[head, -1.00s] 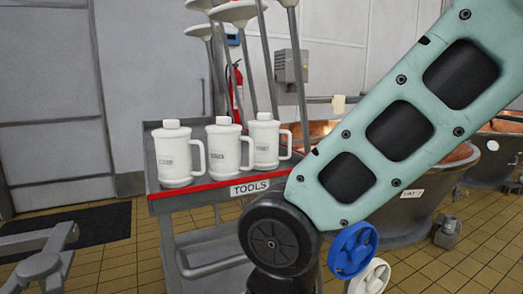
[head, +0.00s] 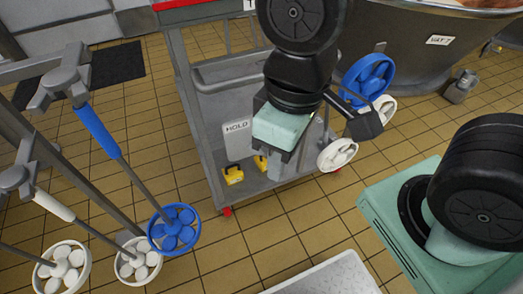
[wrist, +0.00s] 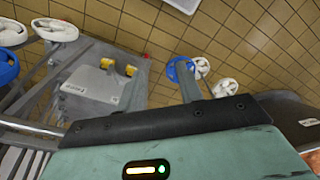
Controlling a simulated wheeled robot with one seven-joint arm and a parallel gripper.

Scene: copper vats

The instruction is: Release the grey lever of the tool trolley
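The grey tool trolley (head: 181,85) stands in the middle of the head view, its lower shelf in sight and its top mostly cut off. A light grey plate marked HOLD (head: 237,140) stands at the shelf, with yellow pieces (head: 233,174) by its foot. The plate also shows in the wrist view (wrist: 98,84). I cannot tell for sure which part is the grey lever. My gripper (head: 279,165) points down in front of the trolley, right of the plate. In the wrist view its two fingers (wrist: 163,92) are apart with nothing between them.
Blue and white wheel-ended tools (head: 174,230) stand on a rack at left. A blue wheel (head: 368,77) and white ones are right of the trolley. A copper vat (head: 410,65) is behind at right. Tiled floor is clear between rack and trolley.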

